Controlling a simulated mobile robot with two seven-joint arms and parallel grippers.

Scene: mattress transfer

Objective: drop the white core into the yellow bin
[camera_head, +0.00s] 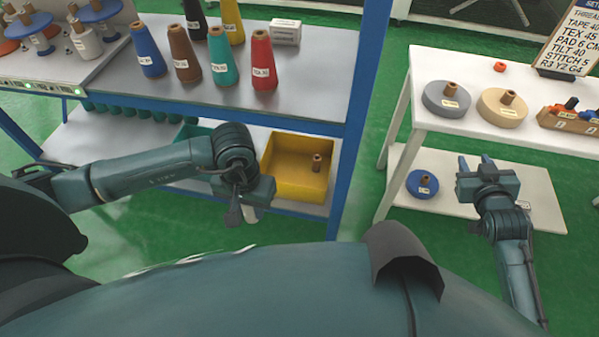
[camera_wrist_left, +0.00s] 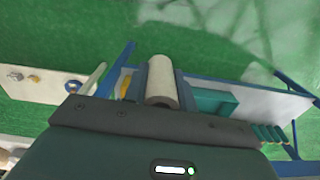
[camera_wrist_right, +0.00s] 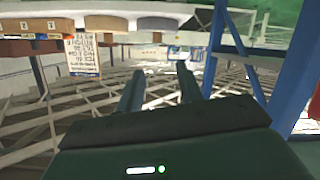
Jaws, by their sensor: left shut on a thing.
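My left gripper (camera_head: 245,205) is shut on the white core (camera_wrist_left: 161,80), a pale cylinder that fills the gap between the fingers in the left wrist view. In the head view only the core's lower end (camera_head: 249,214) shows below the gripper. The yellow bin (camera_head: 268,175) stands on the lower shelf, just right of and beyond the left gripper, with a brown core (camera_head: 317,162) inside. A sliver of the bin (camera_wrist_left: 125,88) shows left of the core in the left wrist view. My right gripper (camera_head: 473,163) is open and empty by the white table at right.
A teal bin (camera_head: 190,132) sits left of the yellow bin, partly behind my left arm. The blue frame post (camera_head: 352,110) rises right of it. Thread cones stand on the upper shelf. A blue spool (camera_head: 422,184) lies on the right table's lower shelf.

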